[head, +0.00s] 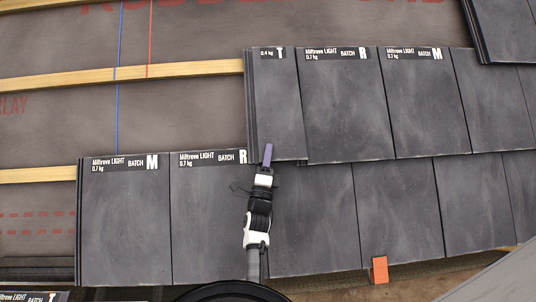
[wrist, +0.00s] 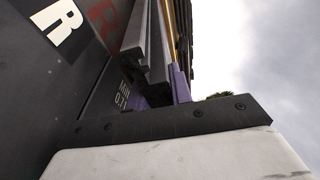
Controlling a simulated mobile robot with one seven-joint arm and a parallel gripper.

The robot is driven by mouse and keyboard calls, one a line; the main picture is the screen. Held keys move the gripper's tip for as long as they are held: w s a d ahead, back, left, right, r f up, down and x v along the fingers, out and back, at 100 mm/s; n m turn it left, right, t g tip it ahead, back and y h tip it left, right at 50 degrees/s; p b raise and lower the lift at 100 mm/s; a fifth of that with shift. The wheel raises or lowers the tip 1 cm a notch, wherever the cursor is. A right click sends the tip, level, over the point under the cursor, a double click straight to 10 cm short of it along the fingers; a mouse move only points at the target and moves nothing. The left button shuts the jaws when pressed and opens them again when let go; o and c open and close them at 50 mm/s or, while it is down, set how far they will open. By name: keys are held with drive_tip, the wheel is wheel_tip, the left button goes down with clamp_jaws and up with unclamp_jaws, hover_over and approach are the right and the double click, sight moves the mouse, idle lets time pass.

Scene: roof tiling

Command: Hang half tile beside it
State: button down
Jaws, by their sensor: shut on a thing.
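The narrow dark grey half tile (head: 278,110), labelled "0.4 kg" and "T", lies at the left end of the upper tile row, beside a full tile marked "R" (head: 345,115). Its top edge is at the wooden batten's height. My gripper (head: 267,155) is at the half tile's lower left edge, its purple finger overlapping it in the head view. In the wrist view a purple finger (wrist: 180,84) is against the ribbed tile edge (wrist: 150,55), and my gripper is shut on the tile. The other finger is mostly hidden. Whether the half tile hooks on the batten cannot be told.
The lower row has tiles marked "M" (head: 125,220) and "R" (head: 207,220). Bare underlay (head: 190,110) with wooden battens (head: 150,75) and blue and red lines lies to the left. An orange block (head: 379,270) sits at the lower edge.

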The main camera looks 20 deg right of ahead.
drive_tip(key=shift+s, duration=0.1)
drive_tip(key=c, duration=1.2)
unclamp_jaws()
drive_tip(key=shift+o, duration=0.2)
drive_tip(key=shift+s+f, duration=0.1)
drive_tip(key=shift+f, duration=0.05)
drive_tip(key=shift+s+a+f, duration=0.15)
drive_tip(key=shift+b+v, duration=1.25)
drive_tip(key=shift+v, duration=2.1)
drive_tip(key=shift+a, duration=0.1)
drive_tip(key=shift+s+f, duration=0.1)
